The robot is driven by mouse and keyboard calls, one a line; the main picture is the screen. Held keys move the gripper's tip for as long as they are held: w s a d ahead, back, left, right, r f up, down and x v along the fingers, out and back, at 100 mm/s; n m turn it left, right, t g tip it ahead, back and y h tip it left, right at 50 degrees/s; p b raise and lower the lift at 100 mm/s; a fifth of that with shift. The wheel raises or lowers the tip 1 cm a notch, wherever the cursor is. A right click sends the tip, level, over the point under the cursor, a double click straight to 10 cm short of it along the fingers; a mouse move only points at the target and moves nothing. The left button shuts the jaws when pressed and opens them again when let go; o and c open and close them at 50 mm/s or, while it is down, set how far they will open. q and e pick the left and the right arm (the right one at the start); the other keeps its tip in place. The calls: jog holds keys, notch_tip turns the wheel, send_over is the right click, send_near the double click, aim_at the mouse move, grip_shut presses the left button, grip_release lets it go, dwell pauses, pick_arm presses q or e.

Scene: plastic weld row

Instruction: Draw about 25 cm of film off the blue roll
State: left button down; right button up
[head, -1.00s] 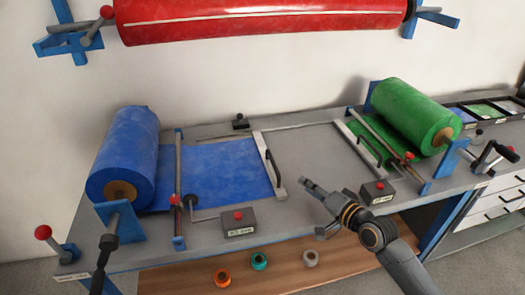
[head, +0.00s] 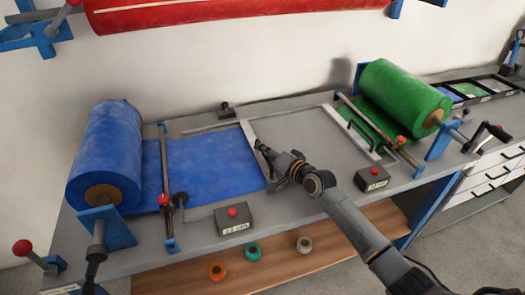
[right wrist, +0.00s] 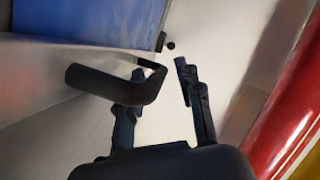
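The blue roll (head: 108,155) is on its stand at the left of the bench. Blue film (head: 205,166) lies flat from it, under a cross rail (head: 166,190), to a pale pull bar (head: 249,141). My right gripper (head: 268,155) is at this bar's black handle, largely covering it. In the right wrist view, the right gripper (right wrist: 165,95) has its fingers apart, with the black handle (right wrist: 112,84) close by the left finger. I cannot tell whether it touches. My left gripper is not in view.
A grey box with a red button (head: 234,218) stands in front of the film. The bench surface (head: 300,135) right of the bar is bare. Beyond it are another pull bar and the green roll (head: 403,95). Coloured tape rolls (head: 253,252) lie on the lower shelf.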

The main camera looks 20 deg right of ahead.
jog(key=shift+x, duration=0.95)
grip_shut()
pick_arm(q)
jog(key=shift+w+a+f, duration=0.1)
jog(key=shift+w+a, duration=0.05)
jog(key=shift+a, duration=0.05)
